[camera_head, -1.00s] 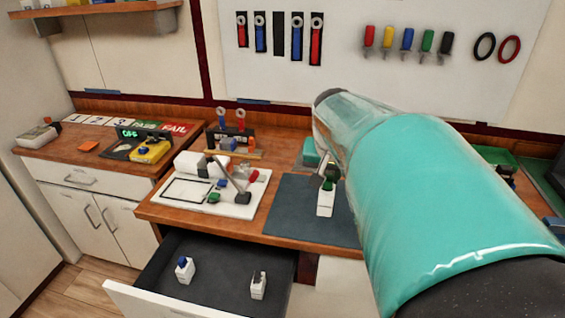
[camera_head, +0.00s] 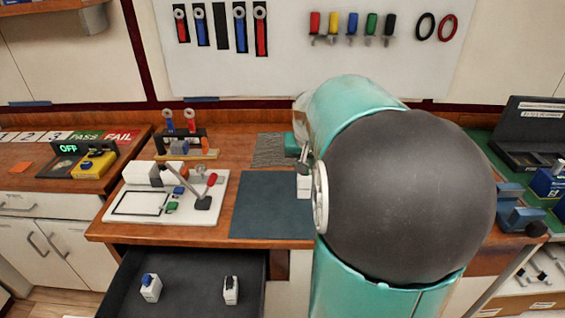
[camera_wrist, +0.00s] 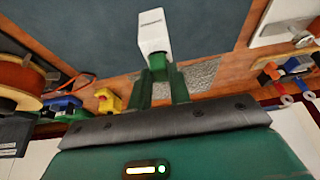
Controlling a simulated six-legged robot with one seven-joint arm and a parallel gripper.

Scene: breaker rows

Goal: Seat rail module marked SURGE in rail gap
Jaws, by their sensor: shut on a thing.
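My gripper (camera_head: 304,165) is shut on a white module (camera_head: 304,187), held near the right edge of the dark mat (camera_head: 265,205). In the wrist view, the two green fingers (camera_wrist: 158,75) close at the near end of the white module (camera_wrist: 154,32), which has a dark mark on its face. I cannot read SURGE on it. My arm hides the bench to its right. Two other white modules, one blue-topped (camera_head: 150,288) and one black-topped (camera_head: 231,290), stand in the open drawer (camera_head: 190,276). I cannot make out a rail gap.
A white board (camera_head: 210,212) with a lever and small coloured parts lies left of the mat. Behind it stands a rack (camera_head: 182,140). A tester reading OFF (camera_head: 68,155) sits at the left. A blue vise-like block (camera_head: 520,210) is at the right. The mat's middle is clear.

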